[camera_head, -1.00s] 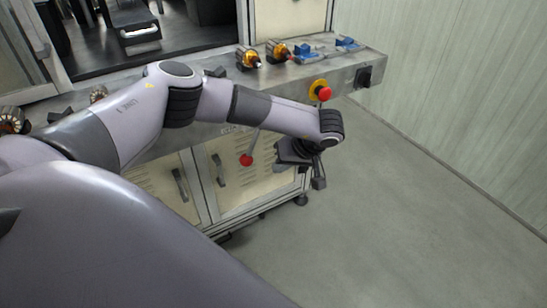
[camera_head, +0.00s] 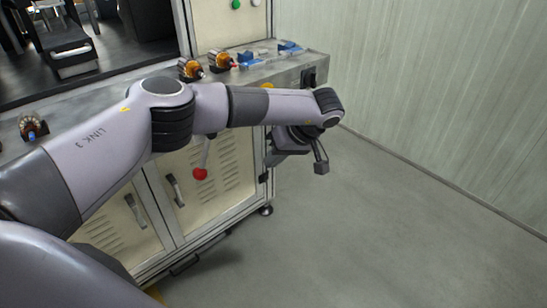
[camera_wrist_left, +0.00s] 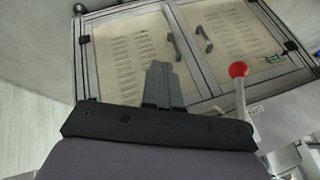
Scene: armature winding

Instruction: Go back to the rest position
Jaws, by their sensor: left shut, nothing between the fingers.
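My left gripper (camera_head: 320,163) hangs at the end of the left arm, to the right of the bench's end and over the open floor. In the left wrist view its fingers (camera_wrist_left: 163,70) are side by side, shut and empty, with the cabinet doors beyond them. Several armatures stand on the workbench: two with orange windings (camera_head: 190,68) (camera_head: 220,60) near the back, and one (camera_head: 33,127) at the left. My right gripper does not show.
The bench cabinet (camera_head: 215,185) has vented doors with handles. A red-knobbed lever (camera_head: 200,174) sticks out of its front; it also shows in the left wrist view (camera_wrist_left: 238,70). Blue holders (camera_head: 247,60) stand on the bench. The grey floor (camera_head: 380,240) at the right is clear up to the wall (camera_head: 430,80).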

